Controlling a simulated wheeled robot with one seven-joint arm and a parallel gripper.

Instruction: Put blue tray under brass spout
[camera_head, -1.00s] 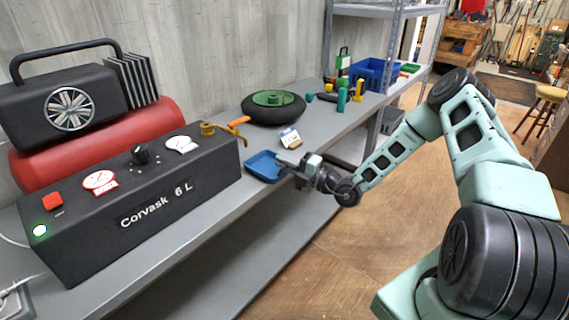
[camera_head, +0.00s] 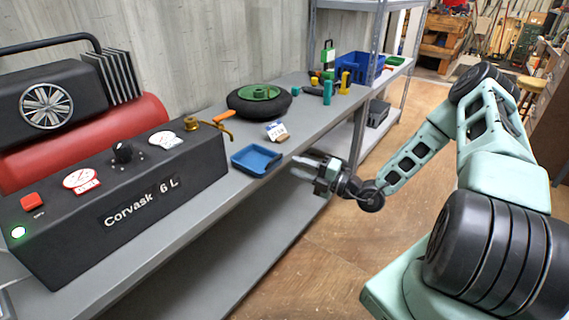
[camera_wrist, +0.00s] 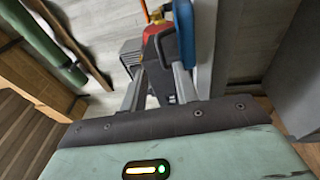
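The blue tray (camera_head: 257,172) is a shallow square tray lying flat on the grey bench, close to its front edge. The brass spout (camera_head: 217,129) sticks out from the right end of the black Corvask 6 L machine, with an orange lever above it. The tray is to the right and front of the spout's tip, not directly beneath it. My gripper (camera_head: 302,166) is open and empty, to the right of the tray and apart from it, just off the bench's front edge. In the wrist view its two fingers (camera_wrist: 158,82) are spread, with a blue edge beyond the right finger.
Bare bench lies right of the card.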

